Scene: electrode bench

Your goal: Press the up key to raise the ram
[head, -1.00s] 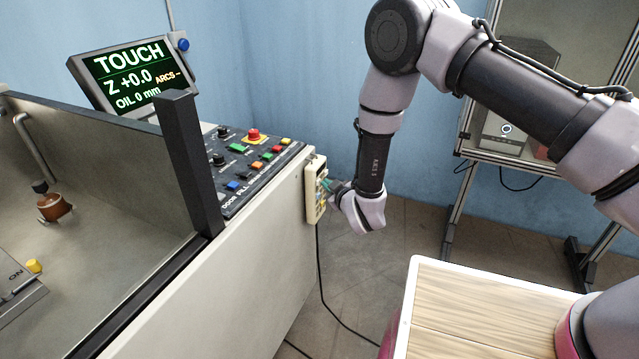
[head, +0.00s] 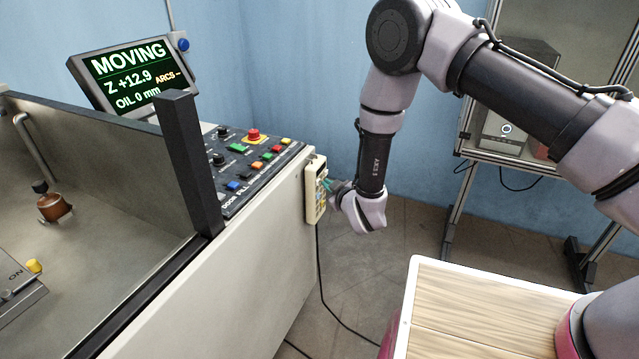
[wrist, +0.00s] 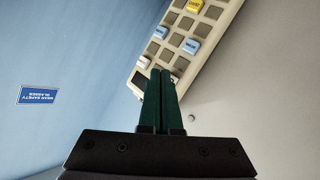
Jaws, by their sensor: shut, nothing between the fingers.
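The beige hand pendant (head: 314,192) hangs on the right end of the machine cabinet. In the wrist view the pendant (wrist: 215,35) is tilted and carries rows of grey keys, a yellow key (wrist: 195,6), blue keys (wrist: 191,46) and pale keys near its lower end. My gripper (wrist: 161,71) is shut and empty, its green fingertips against or just in front of the pendant's lower-end keys. The fingers hide the key behind them, and its label cannot be read. In the head view my gripper (head: 329,186) meets the pendant's face. The display (head: 130,70) reads MOVING, Z +12.9.
The control panel (head: 245,165) with coloured buttons tops the cabinet. The tank (head: 110,180) lies left, with a copper-coloured part (head: 54,207) inside. A cable hangs below the pendant. A wooden-topped surface (head: 480,305) is at lower right, and a wheeled stand is behind my arm.

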